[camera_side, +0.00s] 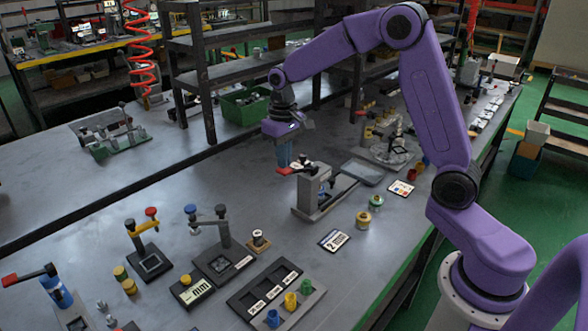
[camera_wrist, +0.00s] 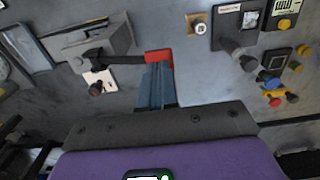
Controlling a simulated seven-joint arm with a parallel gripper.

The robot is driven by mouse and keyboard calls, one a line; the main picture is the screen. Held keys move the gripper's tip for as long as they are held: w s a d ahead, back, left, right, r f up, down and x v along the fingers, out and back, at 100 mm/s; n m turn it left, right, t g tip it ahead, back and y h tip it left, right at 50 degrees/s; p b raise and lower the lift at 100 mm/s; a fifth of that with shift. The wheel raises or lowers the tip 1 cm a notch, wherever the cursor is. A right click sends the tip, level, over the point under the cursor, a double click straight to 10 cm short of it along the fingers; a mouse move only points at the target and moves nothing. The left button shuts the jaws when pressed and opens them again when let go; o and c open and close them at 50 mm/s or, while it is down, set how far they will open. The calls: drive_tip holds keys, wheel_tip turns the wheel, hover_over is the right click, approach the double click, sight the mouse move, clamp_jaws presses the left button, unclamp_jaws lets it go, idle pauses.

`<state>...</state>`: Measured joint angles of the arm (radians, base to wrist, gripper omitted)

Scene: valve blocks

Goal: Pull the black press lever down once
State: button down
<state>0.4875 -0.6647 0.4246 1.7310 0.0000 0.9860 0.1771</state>
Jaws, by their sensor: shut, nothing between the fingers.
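The press is a grey upright block (camera_side: 312,190) on a flat base near the middle of the bench. Its black lever (camera_side: 302,169) stands out to the left, about level, and ends in a red grip (camera_side: 286,171). In the wrist view the black lever (camera_wrist: 108,56) runs from the grey press body (camera_wrist: 92,38) to the red grip (camera_wrist: 159,56). My gripper (camera_side: 284,165) points down with its blue-grey fingers shut and empty, just above the red grip. In the wrist view the fingertips (camera_wrist: 157,66) overlap the grip's edge; I cannot tell whether they touch.
Bench behind the press, toward the green bin (camera_side: 245,105), is mostly clear.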

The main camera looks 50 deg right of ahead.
drive_tip(key=shift+f, duration=1.9)
drive_tip(key=shift+d+f, duration=0.15)
drive_tip(key=shift+f, duration=0.1)
drive_tip(key=shift+r, duration=2.65)
